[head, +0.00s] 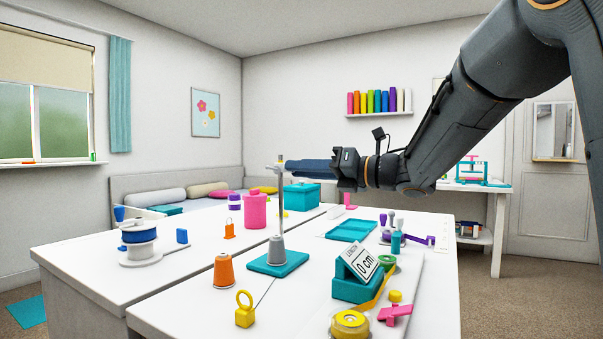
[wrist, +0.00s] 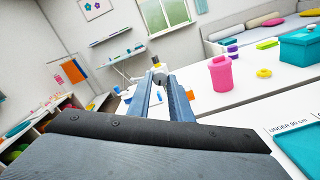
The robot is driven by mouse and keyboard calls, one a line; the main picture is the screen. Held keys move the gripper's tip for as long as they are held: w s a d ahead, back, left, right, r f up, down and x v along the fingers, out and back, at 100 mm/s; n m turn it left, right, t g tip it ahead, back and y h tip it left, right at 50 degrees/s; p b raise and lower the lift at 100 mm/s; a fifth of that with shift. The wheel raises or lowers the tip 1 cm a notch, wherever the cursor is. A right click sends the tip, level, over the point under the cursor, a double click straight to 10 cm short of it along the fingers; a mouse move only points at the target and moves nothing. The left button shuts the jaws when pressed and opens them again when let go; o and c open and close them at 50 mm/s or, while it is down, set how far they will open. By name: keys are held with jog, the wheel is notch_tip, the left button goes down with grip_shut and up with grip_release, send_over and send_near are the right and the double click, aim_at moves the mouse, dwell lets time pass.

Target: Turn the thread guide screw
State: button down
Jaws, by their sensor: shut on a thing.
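The thread guide is a thin grey post (head: 282,205) standing upright on a teal base (head: 262,265) on the front white table. A grey cone (head: 277,248) sits around the post's foot. A short crosspiece (head: 274,169) shows at the post's top. My gripper (head: 287,166) reaches in level from the right, its blue-grey fingers ending at the post's top. In the wrist view, the gripper (wrist: 160,80) has its two fingers on either side of a small grey knob, the thread guide screw (wrist: 158,68). The jaws are shut on it. The fingers hide part of the screw.
An orange thread cone (head: 223,272), a yellow ring-topped piece (head: 245,312) and a teal block with a "0 cm" display (head: 358,287) stand near the base. A pink canister (head: 255,211) and teal box (head: 301,197) stand behind. The air around the post's top is clear.

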jog(key=c, duration=1.6)
grip_release()
jog(key=shift+p+v, duration=0.5)
jog(key=shift+v, duration=3.4)
